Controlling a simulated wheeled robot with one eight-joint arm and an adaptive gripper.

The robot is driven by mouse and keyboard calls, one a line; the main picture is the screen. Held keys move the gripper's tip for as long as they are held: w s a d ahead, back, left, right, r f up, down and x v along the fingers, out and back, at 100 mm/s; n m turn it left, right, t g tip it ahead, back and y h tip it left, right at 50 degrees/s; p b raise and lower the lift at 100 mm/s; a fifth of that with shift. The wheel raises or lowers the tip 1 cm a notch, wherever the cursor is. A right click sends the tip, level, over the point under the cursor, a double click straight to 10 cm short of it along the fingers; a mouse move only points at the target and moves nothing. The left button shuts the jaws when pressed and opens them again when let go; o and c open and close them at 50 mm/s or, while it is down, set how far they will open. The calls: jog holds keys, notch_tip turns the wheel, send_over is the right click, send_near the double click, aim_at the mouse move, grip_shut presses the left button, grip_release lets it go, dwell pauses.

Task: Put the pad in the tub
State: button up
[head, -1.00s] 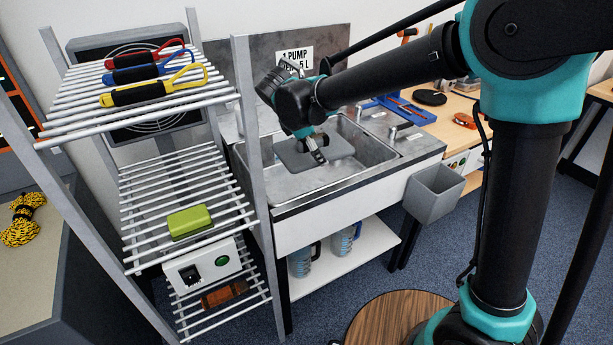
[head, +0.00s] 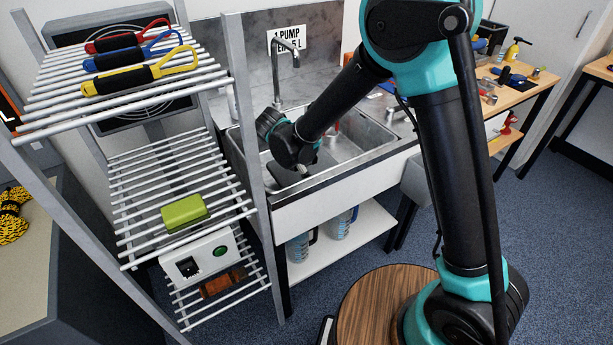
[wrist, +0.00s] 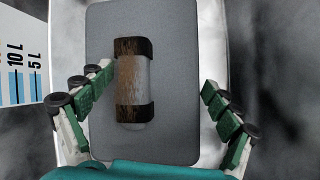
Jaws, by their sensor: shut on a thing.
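A flat grey pad (wrist: 190,125) with rounded corners fills the middle of the wrist view. A roll-shaped grip (wrist: 133,75), pale with brown ends, lies on its face. My gripper (wrist: 157,82) is shut on the pad, one jaw at each side of the grip; the exact contact is unclear. In the head view my gripper (head: 304,168) is low over the front left of the steel sink tub (head: 372,158).
A rack (head: 248,110) stands close on the left, with coloured-handled tools on top and a green block (head: 185,211) on its middle shelf. A tap (head: 285,65) rises behind the tub. Jugs (head: 300,248) stand below.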

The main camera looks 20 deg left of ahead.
aim_at(298, 176)
jog(key=shift+f, duration=2.25)
jog(key=o, duration=1.2)
jog(key=shift+c, duration=0.2)
jog(key=shift+v, duration=3.75)
